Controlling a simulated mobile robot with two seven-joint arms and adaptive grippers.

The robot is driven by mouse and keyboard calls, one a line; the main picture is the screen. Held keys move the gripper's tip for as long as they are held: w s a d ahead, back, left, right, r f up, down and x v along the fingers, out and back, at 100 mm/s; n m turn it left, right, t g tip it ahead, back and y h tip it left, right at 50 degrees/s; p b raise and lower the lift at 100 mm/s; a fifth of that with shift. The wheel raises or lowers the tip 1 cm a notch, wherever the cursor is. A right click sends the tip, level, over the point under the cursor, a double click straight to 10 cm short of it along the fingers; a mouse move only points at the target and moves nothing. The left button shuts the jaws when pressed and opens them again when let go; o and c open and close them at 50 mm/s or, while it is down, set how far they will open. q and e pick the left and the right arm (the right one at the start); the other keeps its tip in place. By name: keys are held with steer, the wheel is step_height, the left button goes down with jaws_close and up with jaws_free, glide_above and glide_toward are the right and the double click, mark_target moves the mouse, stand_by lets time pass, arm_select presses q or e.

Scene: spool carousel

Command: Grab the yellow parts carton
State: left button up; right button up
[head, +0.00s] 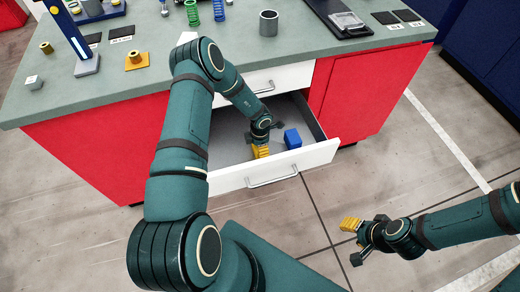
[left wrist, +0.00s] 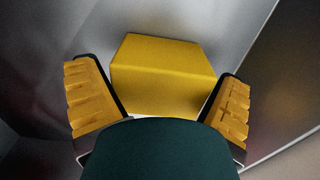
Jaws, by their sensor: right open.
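The yellow parts carton (left wrist: 163,72) lies between the spread fingers of my left gripper (left wrist: 157,85) in the left wrist view. A gap shows between the carton and the right-hand finger; contact on the left side is hard to judge. In the head view my left gripper (head: 261,150) reaches down into the open drawer (head: 232,178), and I cannot make out the carton there apart from the yellow finger pads. My right gripper (head: 354,240) is open and empty above the floor at the lower right.
A blue box (head: 292,138) lies in the drawer, right of my left gripper. The floor at right is clear.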

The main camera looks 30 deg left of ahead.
arm_select(q)
steer(key=c, duration=0.8)
